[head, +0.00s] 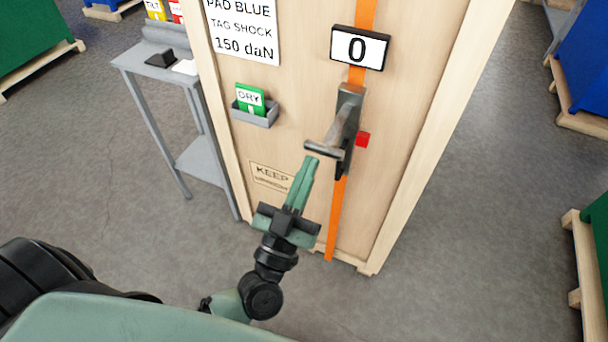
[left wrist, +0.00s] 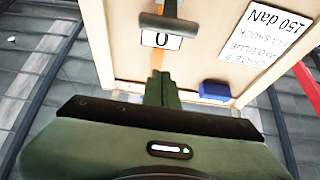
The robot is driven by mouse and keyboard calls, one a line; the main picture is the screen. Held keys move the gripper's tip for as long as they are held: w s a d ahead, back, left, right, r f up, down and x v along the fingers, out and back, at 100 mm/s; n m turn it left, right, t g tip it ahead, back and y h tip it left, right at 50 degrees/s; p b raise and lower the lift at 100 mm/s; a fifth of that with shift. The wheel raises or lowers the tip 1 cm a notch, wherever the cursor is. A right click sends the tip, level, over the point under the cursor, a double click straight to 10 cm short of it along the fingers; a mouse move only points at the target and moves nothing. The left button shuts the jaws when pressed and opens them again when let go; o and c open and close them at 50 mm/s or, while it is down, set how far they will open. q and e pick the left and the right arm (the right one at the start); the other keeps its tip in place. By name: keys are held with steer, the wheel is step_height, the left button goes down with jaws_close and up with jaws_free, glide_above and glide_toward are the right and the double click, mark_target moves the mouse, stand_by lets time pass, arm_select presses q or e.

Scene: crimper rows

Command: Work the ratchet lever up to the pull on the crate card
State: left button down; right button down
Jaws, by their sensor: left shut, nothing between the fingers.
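The ratchet lever (head: 345,125) is grey metal with a crossbar handle (head: 325,149), mounted on an orange strap (head: 338,205) on the crate front. A display (head: 360,48) above it reads 0. The crate card (head: 242,28) at the top left reads "PAD BLUE, TAG SHOCK, 150 daN"; its top is cut off. My left gripper (head: 311,164) is shut and empty, its tips just below the handle; I cannot tell whether they touch. In the left wrist view the fingers (left wrist: 161,84) point toward the display (left wrist: 162,39) and handle (left wrist: 169,23). My right gripper is not in view.
A red piece (head: 363,139) sticks out right of the lever. A grey holder (head: 255,117) with a green DRY tag (head: 250,98) is on the crate (head: 410,130). A small grey table (head: 185,125) stands at left. Floor (head: 460,220) at right is clear.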

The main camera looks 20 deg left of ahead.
arm_select(q)
steer(key=p+x, duration=0.2)
steer(key=x, duration=0.4)
steer(key=f, duration=0.4)
steer(key=shift+w, duration=0.3)
